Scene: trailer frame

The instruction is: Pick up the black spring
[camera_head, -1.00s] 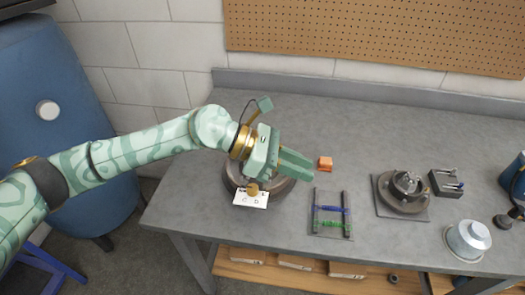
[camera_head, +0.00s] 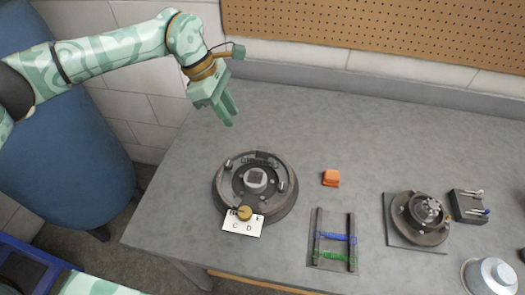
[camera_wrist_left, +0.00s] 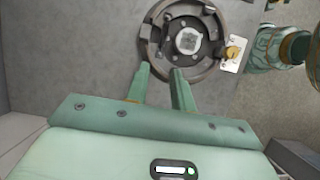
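I cannot make out a black spring for certain. A rack (camera_head: 318,240) of dark bars holds a blue spring (camera_head: 338,238) and a green spring (camera_head: 331,257). A round brake drum (camera_head: 290,200) with dark parts inside stands left of it; small dark parts there are too small to name. My left gripper (camera_head: 230,114) is above the bench, behind and left of the drum. In the left wrist view its fingers (camera_wrist_left: 161,82) are apart with nothing between them, pointing toward the drum (camera_wrist_left: 147,34).
A lettered card (camera_head: 243,228) with a brass knob (camera_head: 244,213) lies at the drum's front edge. An orange block (camera_head: 331,178), a hub on a plate (camera_head: 420,220), a dark block with pins (camera_head: 468,205) and a metal canister (camera_head: 488,276) stand rightward. The bench's back is clear.

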